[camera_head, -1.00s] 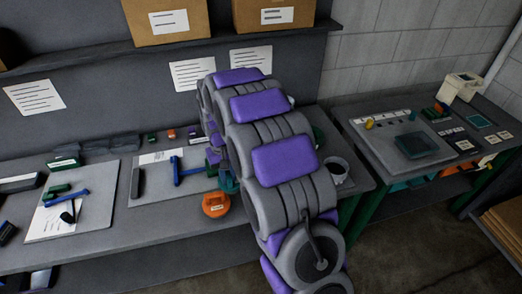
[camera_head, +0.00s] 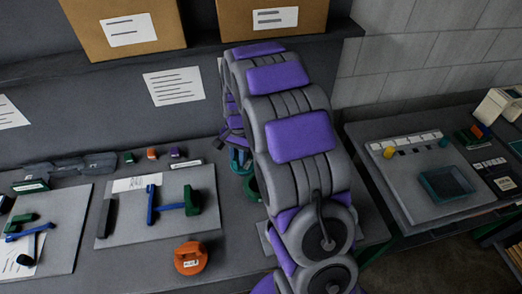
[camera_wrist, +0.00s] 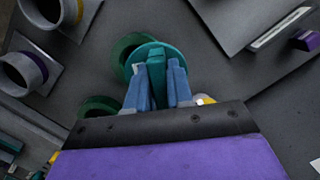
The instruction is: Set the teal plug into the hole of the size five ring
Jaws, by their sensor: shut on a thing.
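My gripper (camera_wrist: 160,84) is shut on the teal plug (camera_wrist: 148,51), with its upright tab between the two blue-grey fingers. In the wrist view the plug's round disc sits just past the fingertips, partly over a green ring (camera_wrist: 123,47). I cannot tell whether the disc touches that ring. Another green ring (camera_wrist: 96,104) is to the lower left. In the head view the teal plug (camera_head: 240,160) shows beside my arm, above the bench. A green ring there (camera_head: 250,188) is partly hidden by my arm. No size mark is readable on any ring.
Two grey hollow cylinders (camera_wrist: 20,72) stand at the wrist view's left. In the head view, an orange round piece (camera_head: 190,258) lies on the bench near a grey board (camera_head: 170,226) with blue and green tools. A second table (camera_head: 410,190) with a teal tray stands right.

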